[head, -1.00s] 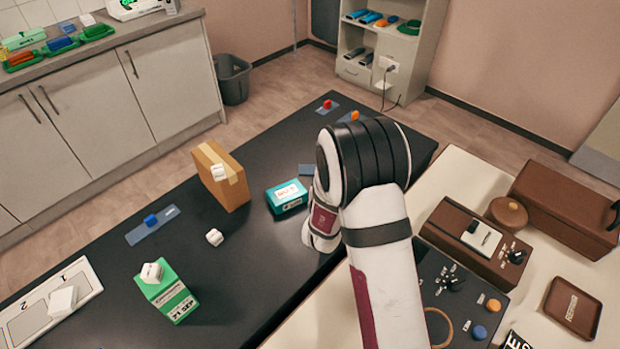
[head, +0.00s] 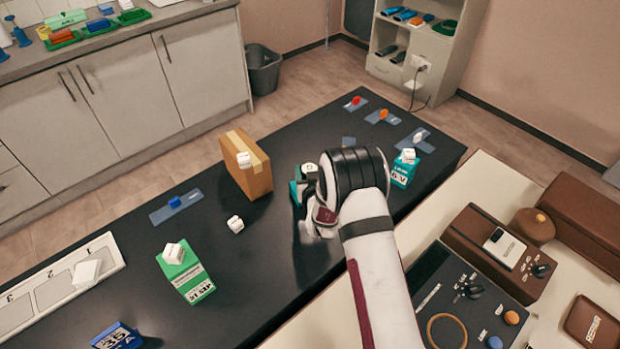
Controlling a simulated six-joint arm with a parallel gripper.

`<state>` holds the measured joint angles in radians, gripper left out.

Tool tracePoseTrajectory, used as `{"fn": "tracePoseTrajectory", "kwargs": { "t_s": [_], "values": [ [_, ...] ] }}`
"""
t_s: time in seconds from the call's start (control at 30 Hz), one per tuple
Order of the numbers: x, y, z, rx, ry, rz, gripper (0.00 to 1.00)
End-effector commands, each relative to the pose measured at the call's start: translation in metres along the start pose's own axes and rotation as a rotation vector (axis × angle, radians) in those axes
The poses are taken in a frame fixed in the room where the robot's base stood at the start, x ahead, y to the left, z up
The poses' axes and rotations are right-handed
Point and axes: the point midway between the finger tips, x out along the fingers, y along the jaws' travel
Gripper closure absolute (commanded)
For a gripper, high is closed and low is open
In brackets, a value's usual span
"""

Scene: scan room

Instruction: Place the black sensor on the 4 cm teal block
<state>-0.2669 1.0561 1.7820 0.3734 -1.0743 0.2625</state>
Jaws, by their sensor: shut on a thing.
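My gripper (head: 316,217) is at the middle of the dark table, seen from behind and largely covered by my own wrist. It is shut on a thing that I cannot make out. A teal block (head: 296,192) stands just behind and left of my gripper, partly covered by it. Whether they touch I cannot tell. A second teal block (head: 402,175) stands to the right beyond my wrist, with a small white piece (head: 408,156) on top. I cannot read 4 cm on either. No black sensor shows clearly anywhere.
A cardboard box (head: 258,180) with a white cube at it stands left of my gripper. A white numbered tray (head: 55,292) is at left.

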Motion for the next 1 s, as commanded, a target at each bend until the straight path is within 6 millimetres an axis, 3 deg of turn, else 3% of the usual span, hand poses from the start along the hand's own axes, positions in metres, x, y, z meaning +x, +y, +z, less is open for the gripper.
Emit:
{"fn": "tracePoseTrajectory", "kwargs": {
  "t_s": [0.13, 0.5, 0.53, 0.6, 0.7, 1.0],
  "values": [
    [0.009, 0.000, 0.027, 0.000, -0.003, 0.001, 1.00],
    [0.011, 0.001, 0.033, 0.000, -0.002, 0.001, 1.00],
    [0.011, 0.001, 0.033, 0.000, -0.002, 0.001, 0.36],
    [0.011, 0.001, 0.032, 0.000, -0.002, 0.001, 0.23],
    [0.011, 0.001, 0.032, 0.000, -0.002, 0.001, 0.09],
    [0.010, 0.001, 0.029, 0.000, -0.001, 0.001, 0.09]
  ]
}}
